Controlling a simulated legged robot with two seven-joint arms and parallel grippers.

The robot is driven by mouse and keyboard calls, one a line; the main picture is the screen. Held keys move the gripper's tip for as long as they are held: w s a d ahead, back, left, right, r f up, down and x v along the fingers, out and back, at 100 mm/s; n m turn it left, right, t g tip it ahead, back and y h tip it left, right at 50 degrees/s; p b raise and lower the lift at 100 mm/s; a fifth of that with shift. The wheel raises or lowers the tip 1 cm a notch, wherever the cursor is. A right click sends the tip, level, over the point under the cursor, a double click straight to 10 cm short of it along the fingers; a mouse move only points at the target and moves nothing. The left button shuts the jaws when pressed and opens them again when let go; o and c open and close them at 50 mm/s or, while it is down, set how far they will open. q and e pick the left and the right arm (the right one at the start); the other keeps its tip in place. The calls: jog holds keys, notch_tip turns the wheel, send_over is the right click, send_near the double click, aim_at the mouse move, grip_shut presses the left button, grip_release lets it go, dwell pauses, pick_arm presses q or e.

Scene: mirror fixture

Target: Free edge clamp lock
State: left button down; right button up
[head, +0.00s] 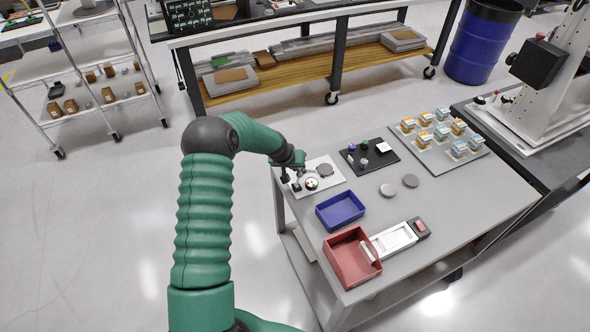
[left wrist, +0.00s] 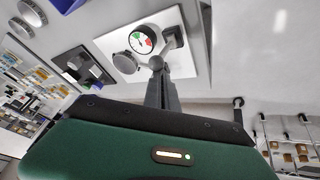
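In the head view the left gripper (head: 297,180) hides part of the plate. My right gripper is not in view.
A black tray (head: 382,163) with small parts lies right of the plate. A blue bin (head: 340,210), a red bin (head: 352,258) and a white tray (head: 392,238) stand nearer. Two grey discs (head: 388,190) lie mid-table. A grey board (head: 468,164) holds several small blocks.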

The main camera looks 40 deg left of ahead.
pick_arm(q)
jog(key=shift+s+a+f, duration=0.1)
jog(key=shift+s+f, duration=0.25)
jog(key=shift+s, duration=0.4)
jog(key=shift+s+a+f, duration=0.15)
jog(key=shift+s+a, duration=0.15)
jog(key=shift+s, duration=0.05)
jog(key=shift+w, duration=0.1)
notch_tip(320, 180, up, 2)
jog(key=shift+r+p, duration=0.1)
jog(key=shift+p, duration=0.25)
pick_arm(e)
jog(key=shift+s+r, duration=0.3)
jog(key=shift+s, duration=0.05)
pick_arm(q)
jog(key=shift+a, duration=0.1)
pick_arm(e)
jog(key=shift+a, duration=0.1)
